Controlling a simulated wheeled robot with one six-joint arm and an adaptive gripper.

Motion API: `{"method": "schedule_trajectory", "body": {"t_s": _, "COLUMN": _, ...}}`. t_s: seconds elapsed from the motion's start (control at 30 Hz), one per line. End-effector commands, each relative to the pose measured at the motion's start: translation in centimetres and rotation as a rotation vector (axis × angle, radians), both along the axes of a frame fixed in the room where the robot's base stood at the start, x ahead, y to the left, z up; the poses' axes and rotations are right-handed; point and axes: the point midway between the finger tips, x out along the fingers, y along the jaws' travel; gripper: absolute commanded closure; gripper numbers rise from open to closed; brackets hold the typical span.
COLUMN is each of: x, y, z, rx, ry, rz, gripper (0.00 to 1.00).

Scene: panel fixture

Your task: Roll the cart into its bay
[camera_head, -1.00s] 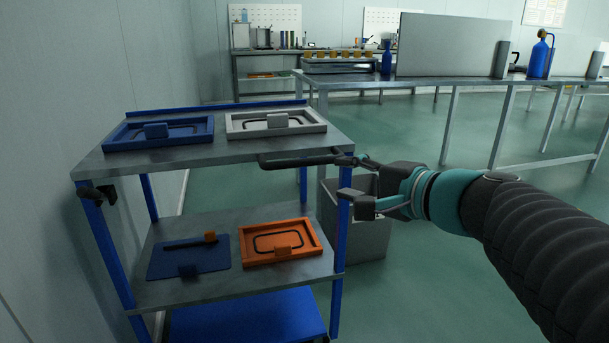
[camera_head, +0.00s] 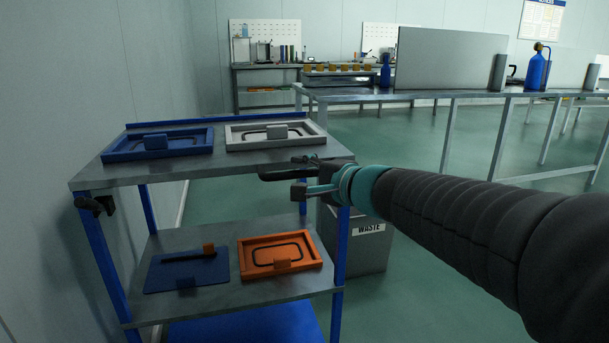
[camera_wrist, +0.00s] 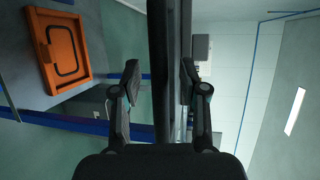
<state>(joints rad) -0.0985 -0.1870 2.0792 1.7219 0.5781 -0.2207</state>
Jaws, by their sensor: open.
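The cart (camera_head: 215,172) has grey shelves and blue posts, and stands beside the left wall. A black handle bar (camera_head: 280,176) runs along the front right edge of its top shelf. My gripper (camera_head: 302,175) is open at this bar, one finger above and one below it. In the wrist view, the dark bar (camera_wrist: 158,60) passes between the two open fingers of my gripper (camera_wrist: 160,78). I cannot tell whether either finger touches it. I cannot make out a marked bay in these views.
The cart carries a blue tray (camera_head: 158,143), a light grey tray (camera_head: 275,133), an orange tray (camera_head: 280,255) and a blue plate (camera_head: 187,271). A waste bin (camera_head: 362,248) stands close behind its right post. A long workbench (camera_head: 450,95) is behind; green floor lies open at right.

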Motion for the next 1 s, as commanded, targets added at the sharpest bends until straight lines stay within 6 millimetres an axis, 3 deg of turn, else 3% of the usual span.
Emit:
{"method": "schedule_trajectory", "body": {"t_s": 0.4, "x": 0.68, "y": 0.58, "z": -0.19, "rx": 0.000, "ry": 0.000, "rz": -0.001, "gripper": 0.57}}
{"method": "schedule_trajectory", "body": {"t_s": 0.43, "x": 0.68, "y": 0.58, "z": -0.18, "rx": 0.000, "ry": 0.000, "rz": 0.000, "gripper": 0.59}}
{"method": "schedule_trajectory", "body": {"t_s": 0.6, "x": 0.67, "y": 0.57, "z": -0.19, "rx": -0.001, "ry": -0.001, "rz": 0.000, "gripper": 1.00}}
{"method": "schedule_trajectory", "body": {"t_s": 1.0, "x": 1.02, "y": 0.44, "z": -0.26, "rx": -0.002, "ry": 0.000, "rz": 0.009, "gripper": 1.00}}
